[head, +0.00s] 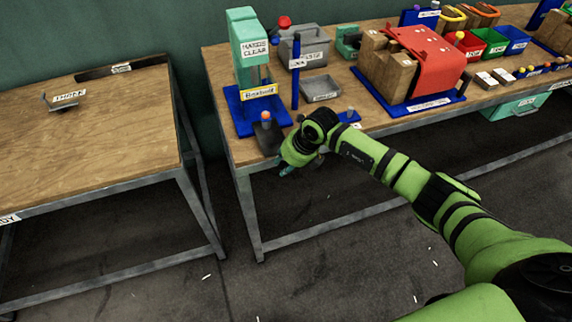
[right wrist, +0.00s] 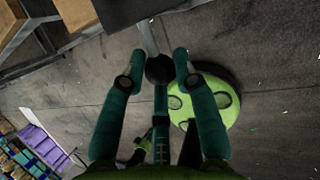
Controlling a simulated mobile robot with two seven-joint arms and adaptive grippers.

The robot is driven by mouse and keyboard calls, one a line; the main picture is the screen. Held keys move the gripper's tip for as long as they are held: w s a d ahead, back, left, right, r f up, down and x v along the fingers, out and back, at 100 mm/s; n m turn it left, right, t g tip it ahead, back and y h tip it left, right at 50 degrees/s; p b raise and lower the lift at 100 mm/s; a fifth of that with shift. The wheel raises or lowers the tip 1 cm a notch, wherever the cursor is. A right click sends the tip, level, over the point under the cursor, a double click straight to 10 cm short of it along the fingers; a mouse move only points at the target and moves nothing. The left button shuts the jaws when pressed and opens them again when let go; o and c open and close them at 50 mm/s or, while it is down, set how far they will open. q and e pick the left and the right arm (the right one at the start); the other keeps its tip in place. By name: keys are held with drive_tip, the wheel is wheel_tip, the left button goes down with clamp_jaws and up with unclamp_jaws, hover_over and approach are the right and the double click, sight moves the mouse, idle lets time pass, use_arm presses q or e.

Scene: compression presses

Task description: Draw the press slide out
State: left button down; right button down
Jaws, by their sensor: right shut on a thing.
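The press (head: 245,70) is a teal and blue frame marked "HANDS CLEAR" at the left end of the long bench. Its dark slide (head: 268,137) reaches out from the blue base to the bench's front edge and carries a dark piece with an orange top (head: 266,117). In the right wrist view a black ball knob (right wrist: 160,70) sits on a grey rod. My right gripper (head: 287,168) is at the bench's front edge; its fingers (right wrist: 159,60) are shut on the knob, one on each side. My left gripper is not in view.
A blue post (head: 296,70), grey bins (head: 320,88) and a red-draped block fixture (head: 425,60) stand right of the press. A separate wooden table (head: 90,130) is at left, past a gap. The floor before the bench is clear.

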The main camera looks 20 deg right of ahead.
drive_tip(key=c, duration=0.9)
unclamp_jaws()
drive_tip(key=shift+w, duration=0.2)
drive_tip(key=shift+c, duration=0.2)
drive_tip(key=shift+s+r, duration=0.15)
drive_tip(key=shift+s, duration=0.05)
drive_tip(key=v, duration=1.2)
